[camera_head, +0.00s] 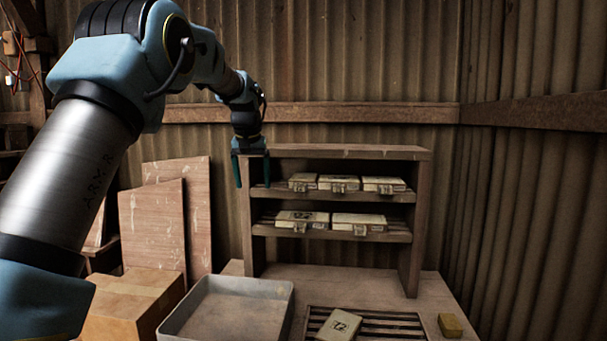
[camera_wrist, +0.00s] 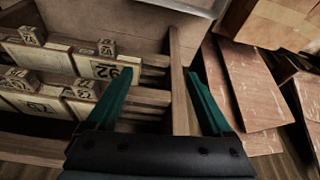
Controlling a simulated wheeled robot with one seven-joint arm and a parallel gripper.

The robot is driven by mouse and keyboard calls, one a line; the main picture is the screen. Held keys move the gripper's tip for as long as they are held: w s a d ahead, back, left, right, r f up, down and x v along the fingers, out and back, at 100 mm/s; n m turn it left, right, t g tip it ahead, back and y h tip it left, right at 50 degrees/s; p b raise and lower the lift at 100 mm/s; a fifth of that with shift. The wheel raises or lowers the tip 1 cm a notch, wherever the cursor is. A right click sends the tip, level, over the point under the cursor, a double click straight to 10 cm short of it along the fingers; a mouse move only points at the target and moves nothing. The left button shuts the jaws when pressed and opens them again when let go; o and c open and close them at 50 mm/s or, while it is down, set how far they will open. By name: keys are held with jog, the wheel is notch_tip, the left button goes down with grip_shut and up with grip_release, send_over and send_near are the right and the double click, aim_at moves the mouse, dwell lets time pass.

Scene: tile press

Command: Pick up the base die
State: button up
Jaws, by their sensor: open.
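Several pale, flat dies with dark markings and small front blocks stand in a wooden shelf unit. Three are on the upper shelf, the rightmost one (camera_head: 384,185) included, and two on the lower, at left (camera_head: 302,217) and right (camera_head: 358,221). Another pale marked die (camera_head: 339,325) lies on a slatted rack. I cannot tell which is the base die. My gripper (camera_head: 252,182) points down, open and empty, at the rack's left upright. In the wrist view its fingers (camera_wrist: 158,72) straddle that upright (camera_wrist: 180,95), with a marked die (camera_wrist: 108,69) left of them.
The shelf unit's top board (camera_head: 340,152) and sides enclose the dies. A grey tray (camera_head: 285,315), the slatted rack (camera_head: 400,333) and a small yellow block (camera_head: 450,325) are in front. A cardboard box (camera_head: 125,305) and leaning boards (camera_head: 152,225) stand at left.

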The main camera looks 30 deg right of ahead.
jog(key=m+p, duration=0.1)
jog(key=p, duration=0.1)
send_near(300, 184)
jog(key=shift+h, duration=0.4)
jog(key=shift+a+p+x, duration=0.2)
jog(key=shift+p+x, duration=0.95)
jog(key=shift+x, duration=1.05)
jog(key=shift+a+p+x, duration=0.2)
jog(key=shift+p+x, duration=0.9)
jog(key=shift+x, duration=1.15)
jog(key=shift+s+f, duration=0.15)
grip_shut()
